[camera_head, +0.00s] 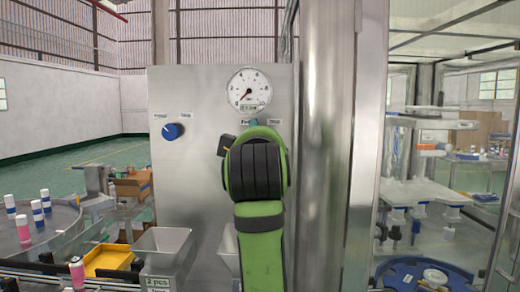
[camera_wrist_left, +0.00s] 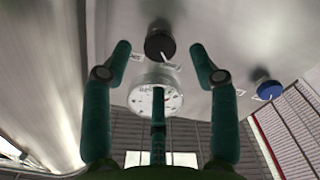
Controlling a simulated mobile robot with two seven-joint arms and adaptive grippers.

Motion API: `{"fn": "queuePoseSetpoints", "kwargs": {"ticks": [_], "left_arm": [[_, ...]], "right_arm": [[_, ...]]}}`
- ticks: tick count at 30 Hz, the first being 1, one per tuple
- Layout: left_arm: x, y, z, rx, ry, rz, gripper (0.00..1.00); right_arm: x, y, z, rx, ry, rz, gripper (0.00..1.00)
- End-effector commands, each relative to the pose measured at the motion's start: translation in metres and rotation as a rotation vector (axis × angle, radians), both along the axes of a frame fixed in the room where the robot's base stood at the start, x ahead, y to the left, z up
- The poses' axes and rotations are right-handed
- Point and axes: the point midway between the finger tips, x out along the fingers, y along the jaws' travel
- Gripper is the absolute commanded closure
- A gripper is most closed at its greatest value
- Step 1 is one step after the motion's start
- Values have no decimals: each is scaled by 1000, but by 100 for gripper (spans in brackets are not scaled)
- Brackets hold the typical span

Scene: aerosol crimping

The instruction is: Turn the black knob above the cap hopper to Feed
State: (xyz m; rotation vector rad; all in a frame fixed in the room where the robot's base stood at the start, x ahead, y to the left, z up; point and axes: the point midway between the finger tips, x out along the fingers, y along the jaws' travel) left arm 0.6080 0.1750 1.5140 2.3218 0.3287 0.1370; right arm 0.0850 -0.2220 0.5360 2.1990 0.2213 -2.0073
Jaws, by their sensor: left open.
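The black knob (camera_wrist_left: 159,45) shows in the left wrist view, on the steel panel, with a white pointer slanting toward the lower right of that picture. My left gripper (camera_wrist_left: 160,48) is open, its two green fingers apart on either side of the knob. No contact shows, and I cannot tell how deep the fingers reach. In the head view my left arm (camera_head: 256,185) hides the knob. Two small labels sit above that spot, and the left one, Feed (camera_head: 248,122), is partly covered. A metal hopper (camera_head: 227,243) below is mostly hidden behind my arm. My right gripper is out of view.
A round gauge (camera_head: 248,90) is above the labels, and a blue knob (camera_head: 172,131) is to the left on the same panel (camera_head: 205,95). A thick steel column (camera_head: 325,150) stands close on the right. A second hopper (camera_head: 155,241) and a yellow tray (camera_head: 108,260) are lower left.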

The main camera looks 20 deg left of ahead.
Motion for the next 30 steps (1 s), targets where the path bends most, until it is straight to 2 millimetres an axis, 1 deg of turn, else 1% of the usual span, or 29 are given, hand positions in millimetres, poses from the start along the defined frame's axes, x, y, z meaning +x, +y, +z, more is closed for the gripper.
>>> {"fn": "queuePoseSetpoints", "kwargs": {"ticks": [1,6,9,12,17,30], "left_arm": [[-12,-3,0,1,-3,-1,40],[-46,-13,0,0,-4,-1,40],[-60,-18,0,0,-1,-1,40],[-70,-20,0,0,-1,-1,40],[-76,-22,-1,0,1,-1,40],[-76,-22,0,-1,0,-1,40]], "right_arm": [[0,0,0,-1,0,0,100],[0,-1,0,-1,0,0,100],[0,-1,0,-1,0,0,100],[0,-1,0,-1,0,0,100],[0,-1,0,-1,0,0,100],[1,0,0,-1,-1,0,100]]}}
